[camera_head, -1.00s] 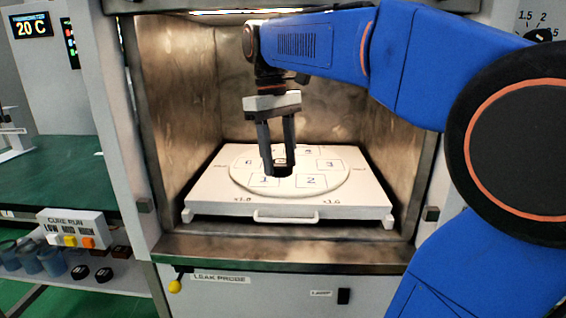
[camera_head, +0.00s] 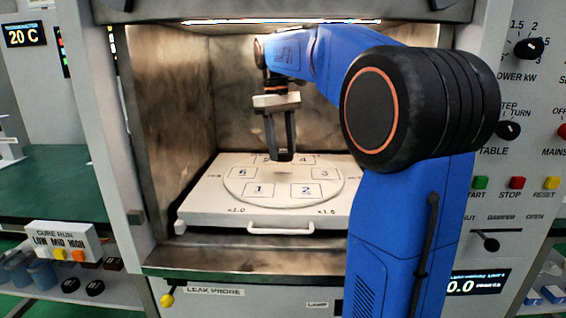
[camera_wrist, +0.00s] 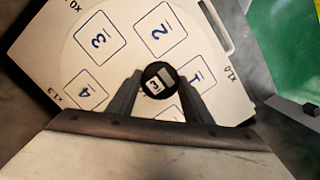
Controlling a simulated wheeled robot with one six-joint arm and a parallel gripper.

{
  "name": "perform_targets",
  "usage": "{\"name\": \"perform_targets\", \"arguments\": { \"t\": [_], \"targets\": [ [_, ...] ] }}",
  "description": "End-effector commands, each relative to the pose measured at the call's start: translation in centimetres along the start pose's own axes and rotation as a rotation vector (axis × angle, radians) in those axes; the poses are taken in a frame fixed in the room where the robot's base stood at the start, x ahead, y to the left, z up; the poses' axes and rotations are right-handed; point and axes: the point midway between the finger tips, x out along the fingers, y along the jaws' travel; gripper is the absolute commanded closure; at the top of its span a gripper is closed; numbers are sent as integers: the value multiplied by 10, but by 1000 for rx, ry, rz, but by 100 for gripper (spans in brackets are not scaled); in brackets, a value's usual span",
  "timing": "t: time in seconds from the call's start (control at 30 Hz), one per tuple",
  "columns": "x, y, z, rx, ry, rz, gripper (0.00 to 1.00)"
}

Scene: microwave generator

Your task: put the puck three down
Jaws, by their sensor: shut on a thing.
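My gripper (camera_head: 282,153) is shut on a small dark round puck (camera_wrist: 158,80), which has pale labels on top. The puck's mark looks like a 3 but is small and turned. In the head view the puck (camera_head: 284,157) shows between the fingertips, in front of the back part of the round white turntable (camera_head: 283,188), near spots 5 and 4. I cannot tell its height above the plate. The spot marked 3 (camera_head: 324,173) is at the turntable's right and looks empty; it also shows in the wrist view (camera_wrist: 99,40).
The white tray (camera_head: 210,208) under the turntable has a front handle (camera_head: 281,228). Metal cavity walls (camera_head: 172,125) stand close on both sides, with a sill (camera_head: 230,255) in front. A control panel (camera_head: 520,130) is at the right and a green bench (camera_head: 50,190) at the left.

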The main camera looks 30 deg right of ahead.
Motion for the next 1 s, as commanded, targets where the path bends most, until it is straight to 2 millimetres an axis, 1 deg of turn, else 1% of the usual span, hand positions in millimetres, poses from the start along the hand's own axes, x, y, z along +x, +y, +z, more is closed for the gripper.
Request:
{"name": "perform_targets", "arguments": {
  "t": [0.03, 0.2, 0.47, 0.73, 0.9, 1.0],
  "targets": [
    [-1, 7, -7, 2, 0, 0, 81],
    [-3, 23, -23, 1, 0, 0, 81],
    [-6, 41, -41, 1, 1, 0, 81],
    [20, 40, -43, 0, 0, -1, 81],
    [26, 40, -44, 0, 0, 0, 81],
    [35, 40, -45, 0, -1, -1, 81]
  ]
}}
